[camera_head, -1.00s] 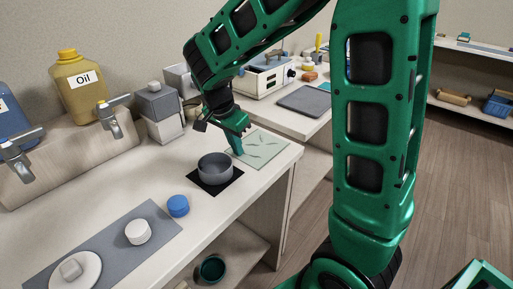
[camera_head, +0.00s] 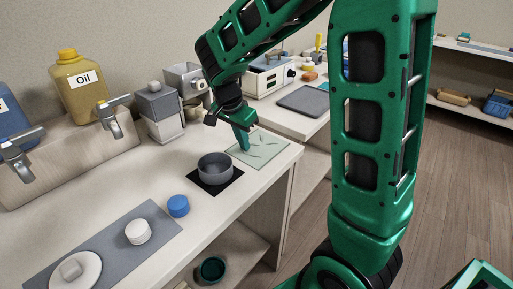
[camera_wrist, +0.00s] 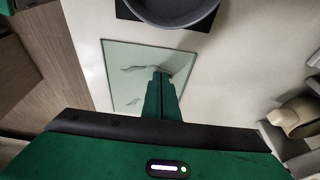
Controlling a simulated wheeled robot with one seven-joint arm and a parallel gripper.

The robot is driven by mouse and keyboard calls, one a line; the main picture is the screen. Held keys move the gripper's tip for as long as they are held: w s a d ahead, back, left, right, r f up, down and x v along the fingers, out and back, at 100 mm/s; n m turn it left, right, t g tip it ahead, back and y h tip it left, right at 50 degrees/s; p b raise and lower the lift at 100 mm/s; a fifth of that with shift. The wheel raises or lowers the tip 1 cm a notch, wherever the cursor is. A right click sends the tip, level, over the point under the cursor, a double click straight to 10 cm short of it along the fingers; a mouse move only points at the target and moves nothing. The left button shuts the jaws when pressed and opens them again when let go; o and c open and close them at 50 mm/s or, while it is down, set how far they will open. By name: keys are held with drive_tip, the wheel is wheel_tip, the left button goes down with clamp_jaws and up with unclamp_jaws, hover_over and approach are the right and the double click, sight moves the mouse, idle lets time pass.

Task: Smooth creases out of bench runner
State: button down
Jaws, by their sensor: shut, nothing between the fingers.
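The bench runner (camera_head: 266,153) is a pale green sheet flat on the bench beyond the grey bowl. Several thin darker crease marks show on it. It also shows in the wrist view (camera_wrist: 122,60), with wavy creases left of my fingers. My gripper (camera_head: 244,148) is shut with nothing in it, its green fingers pointing down at the runner's left part. In the wrist view the closed fingertips (camera_wrist: 161,76) are over the runner and hide part of it. I cannot tell whether the tips touch the sheet.
A grey bowl (camera_head: 215,167) stands on a black mat (camera_head: 203,188) close in front of the runner. A blue round lid (camera_head: 178,206) and a grey mat (camera_head: 108,246) with white items lie nearer. Grey boxes (camera_head: 160,121) stand at the back. The bench edge runs along the right.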

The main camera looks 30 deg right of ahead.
sight(261, 138)
drive_tip(key=shift+d, duration=0.3)
drive_tip(key=shift+w, duration=0.1)
drive_tip(key=shift+w+d, duration=0.3)
drive_tip(key=shift+d, duration=0.5)
drive_tip(key=shift+d, duration=0.1)
drive_tip(key=shift+w+d, duration=0.35)
drive_tip(key=shift+d, duration=0.4)
drive_tip(key=shift+d, duration=0.1)
drive_tip(key=shift+w+d, duration=0.25)
drive_tip(key=shift+d, duration=0.5)
drive_tip(key=shift+d, duration=0.15)
drive_tip(key=shift+w+d, duration=0.3)
drive_tip(key=shift+d, duration=0.45)
